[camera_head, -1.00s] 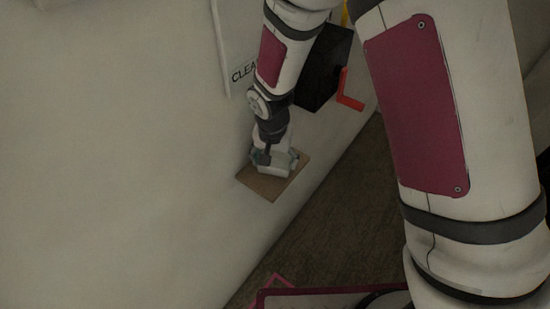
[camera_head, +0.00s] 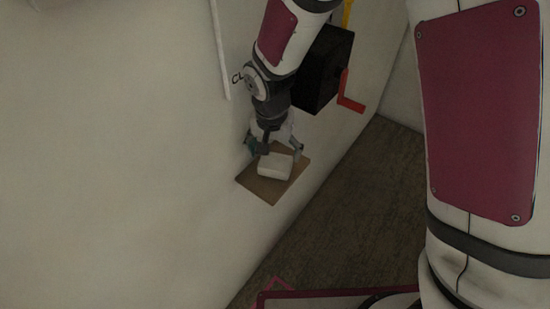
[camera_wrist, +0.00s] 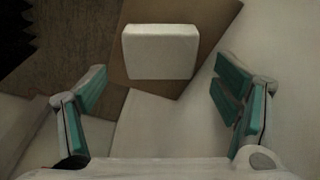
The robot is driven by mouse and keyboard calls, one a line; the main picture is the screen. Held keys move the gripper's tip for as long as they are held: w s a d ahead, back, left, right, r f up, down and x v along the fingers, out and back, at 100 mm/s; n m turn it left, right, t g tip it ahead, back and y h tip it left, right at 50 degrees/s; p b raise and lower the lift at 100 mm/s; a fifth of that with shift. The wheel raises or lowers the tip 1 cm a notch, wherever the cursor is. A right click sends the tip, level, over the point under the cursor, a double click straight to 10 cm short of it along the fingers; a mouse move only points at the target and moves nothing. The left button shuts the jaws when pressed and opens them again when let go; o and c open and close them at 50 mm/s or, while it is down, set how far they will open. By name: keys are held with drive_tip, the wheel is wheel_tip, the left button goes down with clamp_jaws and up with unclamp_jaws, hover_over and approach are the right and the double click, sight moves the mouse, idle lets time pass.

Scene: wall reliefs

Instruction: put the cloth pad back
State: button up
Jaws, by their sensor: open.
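The white cloth pad (camera_head: 274,167) lies on a small brown board (camera_head: 264,190) that sticks out from the wall. In the wrist view the pad (camera_wrist: 160,52) rests on the brown board (camera_wrist: 205,25), ahead of the fingertips. My gripper (camera_head: 273,151) is open just above and behind the pad in the head view. In the wrist view my gripper's green-lined fingers (camera_wrist: 163,88) are spread wide with nothing between them, and the pad is clear of both.
A black box (camera_head: 322,70) with a red handle (camera_head: 349,92) is on the wall right of my arm. Dark floor (camera_head: 345,205) lies below the board.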

sight(273, 168)
drive_tip(key=s+d+r+t, duration=0.1)
drive_tip(key=s+d+r, duration=0.1)
drive_tip(key=d+r, duration=0.35)
drive_tip(key=s+d+r+n, duration=0.1)
drive_tip(key=s+d+r, duration=0.15)
drive_tip(key=r, duration=0.55)
drive_tip(key=s+d+r+t, duration=0.1)
drive_tip(key=s+d+r, duration=0.15)
drive_tip(key=r, duration=0.45)
drive_tip(key=s+d+r+n+t, duration=0.1)
drive_tip(key=s+d+r+n, duration=0.1)
drive_tip(key=s+d+r, duration=0.3)
drive_tip(key=s+d, duration=0.3)
drive_tip(key=s, duration=0.3)
drive_tip(key=shift+s+t, duration=0.3)
drive_tip(key=shift+t, duration=0.1)
drive_tip(key=shift+r, duration=0.1)
